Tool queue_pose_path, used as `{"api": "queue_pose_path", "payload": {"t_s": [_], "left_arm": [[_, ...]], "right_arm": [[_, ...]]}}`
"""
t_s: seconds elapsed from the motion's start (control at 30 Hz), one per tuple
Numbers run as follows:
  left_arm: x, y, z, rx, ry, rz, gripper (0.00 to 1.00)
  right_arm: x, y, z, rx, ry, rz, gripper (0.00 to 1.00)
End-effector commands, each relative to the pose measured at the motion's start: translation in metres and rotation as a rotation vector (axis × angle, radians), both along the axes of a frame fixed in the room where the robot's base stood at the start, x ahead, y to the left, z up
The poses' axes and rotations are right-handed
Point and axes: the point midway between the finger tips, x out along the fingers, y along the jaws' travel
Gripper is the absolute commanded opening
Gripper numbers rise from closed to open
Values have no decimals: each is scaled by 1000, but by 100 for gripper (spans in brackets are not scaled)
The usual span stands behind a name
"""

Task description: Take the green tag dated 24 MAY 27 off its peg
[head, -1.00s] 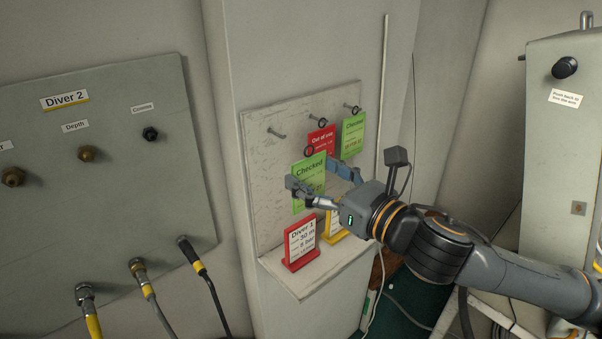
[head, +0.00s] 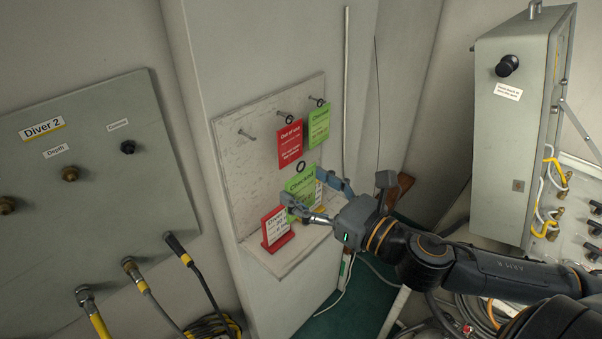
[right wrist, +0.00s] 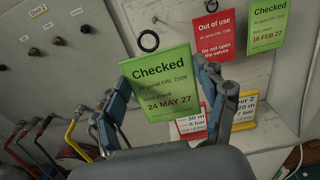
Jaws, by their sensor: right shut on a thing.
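The green tag (right wrist: 160,88) reads "Checked" and "24 MAY 27" in the right wrist view. In the head view the tag (head: 300,184) is partly hidden by my fingers, below the peg row and just above the ledge. My right gripper (head: 318,202) is shut on it, with one finger at each side edge in the wrist view (right wrist: 162,98). A black ring (right wrist: 149,41) shows above the tag. The left peg (head: 247,135) is bare. My left gripper is not in view.
A red card stand (head: 276,228) and a yellow one (right wrist: 243,112) stand on the ledge (head: 280,258), close to the held tag.

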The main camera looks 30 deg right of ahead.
Motion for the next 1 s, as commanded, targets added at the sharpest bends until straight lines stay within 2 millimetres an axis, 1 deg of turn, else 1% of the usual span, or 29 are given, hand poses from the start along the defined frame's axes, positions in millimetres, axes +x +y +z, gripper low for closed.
{"api": "queue_pose_path", "payload": {"t_s": [0.03,0.1,0.4,0.7,1.0], "left_arm": [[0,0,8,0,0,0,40],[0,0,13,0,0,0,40],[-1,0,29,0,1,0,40],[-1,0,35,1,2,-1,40],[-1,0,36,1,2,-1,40]], "right_arm": [[-4,-2,2,3,5,-3,51],[-9,-3,2,2,6,-2,51],[-28,-11,2,3,3,-2,51],[-39,-15,0,-3,2,-2,51],[-41,-16,-1,-4,3,-2,51]]}}
